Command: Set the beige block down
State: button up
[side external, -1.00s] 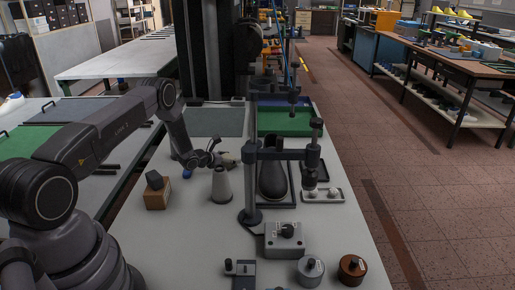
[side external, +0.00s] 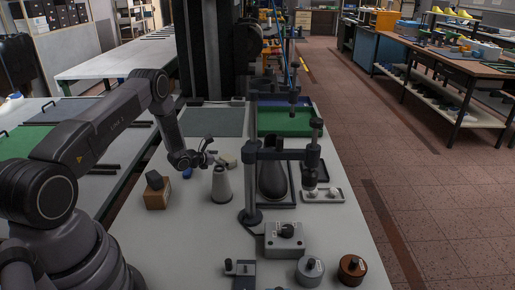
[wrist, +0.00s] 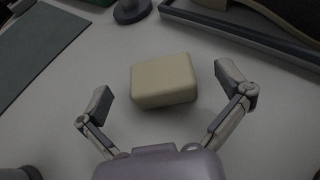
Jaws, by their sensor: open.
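The beige block (wrist: 163,80) lies on the white table between and just beyond my gripper's fingertips in the wrist view. My gripper (wrist: 168,92) is open, with a finger spread on each side of the block and clear gaps to it. In the side view the block (side external: 229,161) sits just right of my gripper (side external: 207,158), behind the grey cone. No finger touches the block in the wrist view.
A grey cone (side external: 221,184) stands close in front of my gripper. A wooden block with a dark piece on top (side external: 156,192) is to the left. A dark shoe last (side external: 272,180) and a post with an arm (side external: 251,190) stand to the right. A grey mat (side external: 212,122) lies behind.

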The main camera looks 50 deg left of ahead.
jog(key=v, duration=0.8)
jog(key=shift+s+d+r, duration=0.1)
jog(key=shift+r, duration=0.3)
jog(key=w+d+r+m+g+h, duration=0.2)
jog(key=d+r+m+h, duration=0.7)
jog(key=d+r, duration=0.65)
jog(key=s+d+r+m+g, duration=0.6)
jog(key=s+d+r+m, duration=0.4)
jog(key=d+r+m, duration=0.3)
jog(key=s+d+r+m+g+y, duration=0.1)
jog(key=s+r+m, duration=0.15)
jog(key=s, duration=0.25)
jog(key=s+d+r+m+g, duration=0.1)
jog(key=s+r+m+g, duration=0.15)
jog(key=s, duration=0.25)
jog(key=s+a+r+m+t+y, duration=0.1)
jog(key=s+a+m+y, duration=0.1)
jog(key=s+m+y, duration=0.2)
jog(key=s+a+r+m+t+y, duration=0.1)
jog(key=s+a+m+t+y, duration=0.1)
jog(key=s, duration=0.7)
jog(key=a+m+y, duration=0.1)
jog(key=m+y, duration=0.1)
jog(key=m, duration=0.1)
jog(key=shift+s+a, duration=0.25)
jog(key=shift+a, duration=0.05)
